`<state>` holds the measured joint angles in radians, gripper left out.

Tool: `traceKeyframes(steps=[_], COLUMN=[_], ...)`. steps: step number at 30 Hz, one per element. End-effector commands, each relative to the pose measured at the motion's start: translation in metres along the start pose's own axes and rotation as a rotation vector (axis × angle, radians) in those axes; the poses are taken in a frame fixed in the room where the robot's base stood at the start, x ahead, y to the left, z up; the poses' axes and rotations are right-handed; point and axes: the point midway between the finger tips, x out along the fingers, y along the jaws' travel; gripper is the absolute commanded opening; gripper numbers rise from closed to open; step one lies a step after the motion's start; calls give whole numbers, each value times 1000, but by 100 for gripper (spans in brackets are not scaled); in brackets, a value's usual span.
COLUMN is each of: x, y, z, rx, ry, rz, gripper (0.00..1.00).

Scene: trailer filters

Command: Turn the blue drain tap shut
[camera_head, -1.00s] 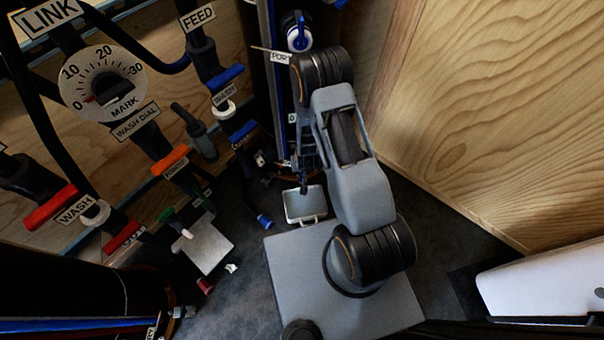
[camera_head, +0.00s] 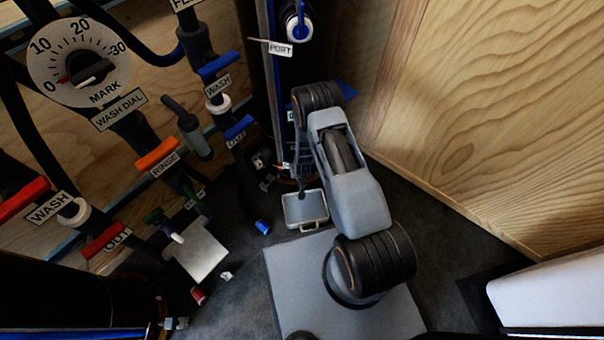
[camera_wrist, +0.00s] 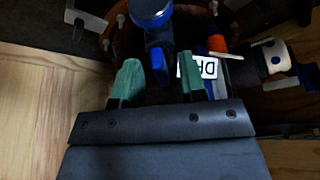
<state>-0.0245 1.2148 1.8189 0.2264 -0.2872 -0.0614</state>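In the wrist view my gripper (camera_wrist: 160,80) has two green fingertips, spread apart. A dark blue tap handle (camera_wrist: 158,70) shows in the gap between them, with space visible on both sides. A blue round cap (camera_wrist: 151,10) sits just beyond it. A white label (camera_wrist: 207,68) reading upside down "DR" is beside the right finger, its end partly covered. I cannot tell whether the fingers touch the handle, nor how far it is turned. In the head view my arm reaches down beside a dark post, and the fingertips and drain tap cannot be made out.
A small grey tray (camera_head: 306,210) is below my arm. The PORT valve (camera_head: 298,20) is above it. Pipes with orange (camera_head: 157,154), red and blue handles fill the left. A wooden wall (camera_head: 490,120) stands at right. In the wrist view an orange part (camera_wrist: 217,43) is close by.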

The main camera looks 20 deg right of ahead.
Motion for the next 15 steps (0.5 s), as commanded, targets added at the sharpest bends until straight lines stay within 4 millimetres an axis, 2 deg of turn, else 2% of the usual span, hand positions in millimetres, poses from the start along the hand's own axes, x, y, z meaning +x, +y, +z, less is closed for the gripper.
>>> traceKeyframes(steps=[8,15], x=[0,0], y=[0,0], z=[0,0], rx=[0,0], ry=[0,0], rz=[0,0], gripper=[37,14])
